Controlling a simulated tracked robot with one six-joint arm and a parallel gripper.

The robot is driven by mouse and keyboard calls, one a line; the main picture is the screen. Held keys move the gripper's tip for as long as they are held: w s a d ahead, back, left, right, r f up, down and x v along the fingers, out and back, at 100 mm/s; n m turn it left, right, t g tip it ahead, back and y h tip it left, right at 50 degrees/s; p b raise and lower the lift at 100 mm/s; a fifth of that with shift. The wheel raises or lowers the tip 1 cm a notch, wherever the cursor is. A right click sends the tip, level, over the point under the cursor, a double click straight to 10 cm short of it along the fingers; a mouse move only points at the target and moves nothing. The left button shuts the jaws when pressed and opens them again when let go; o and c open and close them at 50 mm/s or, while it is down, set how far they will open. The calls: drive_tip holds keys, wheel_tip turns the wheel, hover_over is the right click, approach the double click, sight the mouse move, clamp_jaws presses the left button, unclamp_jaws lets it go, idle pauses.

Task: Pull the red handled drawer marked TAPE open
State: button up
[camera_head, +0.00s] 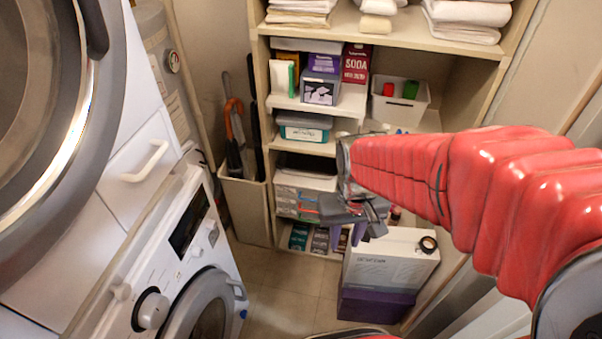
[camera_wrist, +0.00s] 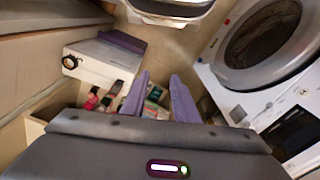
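A small clear drawer unit (camera_head: 288,193) stands on a lower shelf in the head view. Coloured handles, with red-orange and blue among them, show on its front. I cannot read a TAPE label, and my arm and gripper hide the unit's right side. My gripper (camera_head: 350,232) hangs just right of and in front of the unit, pointing down. In the wrist view my gripper's two purple fingers (camera_wrist: 160,80) are apart with nothing held between them.
Small boxes (camera_head: 320,240) line the bottom shelf. A washing machine (camera_head: 165,265) and a bin (camera_head: 244,208) with an umbrella stand left. The floor (camera_head: 285,290) between is clear.

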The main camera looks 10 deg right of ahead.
drive_tip(key=w+d+f+m, duration=0.15)
drive_tip(key=w+f, duration=0.45)
drive_tip(key=f, duration=0.6)
drive_tip(key=w+f+m, duration=0.2)
drive_tip(key=w+f, duration=0.3)
drive_tip(key=f, duration=0.7)
drive_tip(key=m+t, duration=1.5)
approach(310, 211)
drive_tip(key=f+v, duration=0.1)
drive_tip(key=v, duration=0.2)
drive_tip(key=shift+s+d+r, duration=0.15)
drive_tip(key=shift+s, duration=0.15)
drive_tip(key=shift+w, duration=0.1)
drive_tip(key=x, duration=1.3)
drive_tip(key=shift+w+r, duration=0.1)
drive_tip(key=shift+w, duration=0.25)
